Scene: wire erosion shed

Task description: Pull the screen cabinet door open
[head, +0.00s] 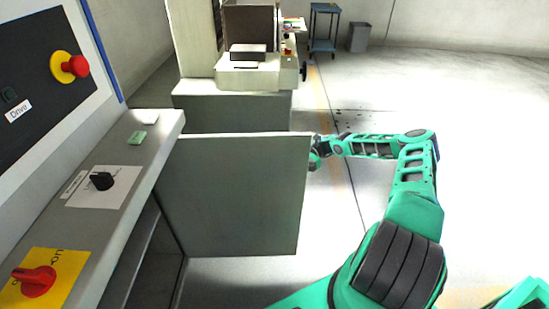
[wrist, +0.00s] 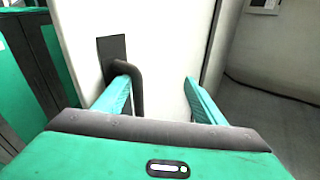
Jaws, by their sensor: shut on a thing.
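The cabinet door (head: 235,195) is a grey-white panel standing swung out from the screen cabinet (head: 125,185), whose dark interior shows below the control desk. In the wrist view the door (wrist: 170,45) fills the middle, with a dark bar handle (wrist: 138,90) on a dark plate. My gripper (wrist: 157,82) is at this handle, the bar beside the inner side of its left finger. It is shut on the handle, though the exact contact is hard to see. In the head view my gripper (head: 315,157) is at the door's free edge, its fingers hidden behind the panel.
The control desk carries a red knob (head: 34,281), a black knob (head: 101,181) and a red emergency button (head: 75,66). A machine (head: 232,105) stands beyond the door. A blue trolley (head: 323,27) and grey bin (head: 360,37) are far back. The floor at right is clear.

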